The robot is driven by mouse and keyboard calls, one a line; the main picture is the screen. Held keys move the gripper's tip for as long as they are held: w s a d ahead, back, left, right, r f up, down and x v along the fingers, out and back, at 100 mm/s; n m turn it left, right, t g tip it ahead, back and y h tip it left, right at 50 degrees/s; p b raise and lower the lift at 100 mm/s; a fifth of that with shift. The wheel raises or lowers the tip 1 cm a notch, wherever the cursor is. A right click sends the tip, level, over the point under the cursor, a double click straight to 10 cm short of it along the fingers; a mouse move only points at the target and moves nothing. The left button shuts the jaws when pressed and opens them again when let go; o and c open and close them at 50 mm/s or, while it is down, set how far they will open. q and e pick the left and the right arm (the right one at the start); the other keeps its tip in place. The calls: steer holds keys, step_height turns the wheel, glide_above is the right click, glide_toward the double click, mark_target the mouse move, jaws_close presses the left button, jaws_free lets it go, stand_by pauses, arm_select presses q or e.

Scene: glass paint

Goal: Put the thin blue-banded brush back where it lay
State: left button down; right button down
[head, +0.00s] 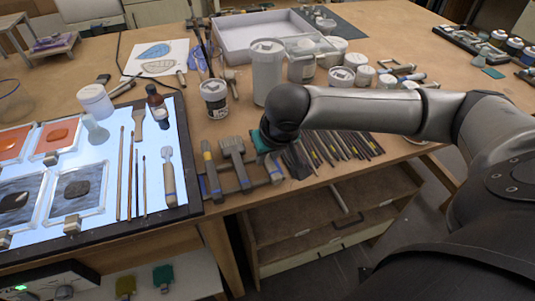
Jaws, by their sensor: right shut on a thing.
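My right gripper (270,160) points down at the front of the table, over the right end of a small tool rest. It is shut on a blue-banded tool (276,173), seemingly the thin blue-banded brush. Most of that tool is hidden by my wrist and fingers, and I cannot tell whether it touches the rest. The wooden tool rest (240,186) holds a yellow-banded tool (210,170) and a wide brush (235,160) to the left of my gripper. My left gripper is not in view.
Several dark sticks (335,148) lie fanned right of my gripper. The lit panel (100,206) at left carries thin brushes (131,175), a blue-banded handle (169,178) and glass pieces. A white-and-black pot (214,98) and a tall grey canister (267,72) stand behind. The table's front edge is close.

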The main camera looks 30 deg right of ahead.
steer(key=shift+f, duration=0.2)
steer(key=c, duration=0.6)
jaws_free()
steer(key=shift+r, duration=0.1)
